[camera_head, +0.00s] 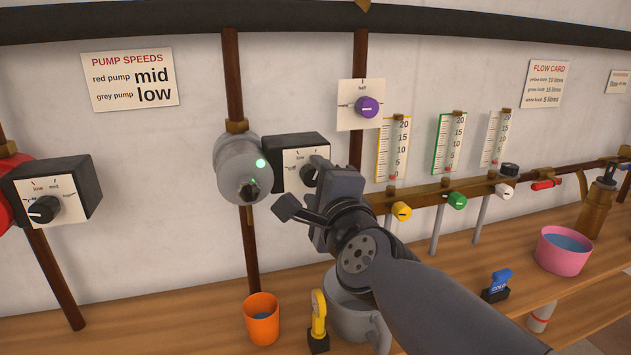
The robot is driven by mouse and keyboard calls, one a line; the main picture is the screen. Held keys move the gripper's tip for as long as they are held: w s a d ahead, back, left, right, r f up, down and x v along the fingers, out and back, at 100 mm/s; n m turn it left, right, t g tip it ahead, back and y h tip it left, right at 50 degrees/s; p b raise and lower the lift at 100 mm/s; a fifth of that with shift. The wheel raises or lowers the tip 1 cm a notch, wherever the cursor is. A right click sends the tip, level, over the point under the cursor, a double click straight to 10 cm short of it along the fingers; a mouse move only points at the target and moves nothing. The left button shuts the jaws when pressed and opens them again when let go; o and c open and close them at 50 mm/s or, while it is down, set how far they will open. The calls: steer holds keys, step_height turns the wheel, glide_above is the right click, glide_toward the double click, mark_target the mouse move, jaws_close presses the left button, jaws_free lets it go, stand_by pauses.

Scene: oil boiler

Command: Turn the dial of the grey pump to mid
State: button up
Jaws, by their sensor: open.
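The grey pump (240,168) is a rounded grey cylinder on a brown vertical pipe, with a small green light on its front. Its black control box (296,143) is on its right, with a white dial face (291,160). The black dial (308,174) shows only in part; my gripper hides the rest, and I cannot tell where it points. My gripper (312,190) is open, right at the dial face, with one finger beside the dial and one lower left. I cannot tell whether it touches the dial.
A red pump's black dial box (54,188) is at the left. A purple knob (367,107) sits above right of my gripper. Yellow (402,211), green and white knobs line the pipe at right. An orange cup (261,318) and grey pot (349,318) stand on the shelf below.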

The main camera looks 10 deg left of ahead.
steer(key=p+v, duration=0.3)
steer(key=v, duration=0.7)
steer(key=shift+w+a, duration=0.1)
steer(key=b+x, duration=0.3)
steer(key=x, duration=0.7)
steer(key=shift+w+a, duration=0.15)
steer(key=shift+w, duration=0.2)
steer(key=shift+s, duration=0.1)
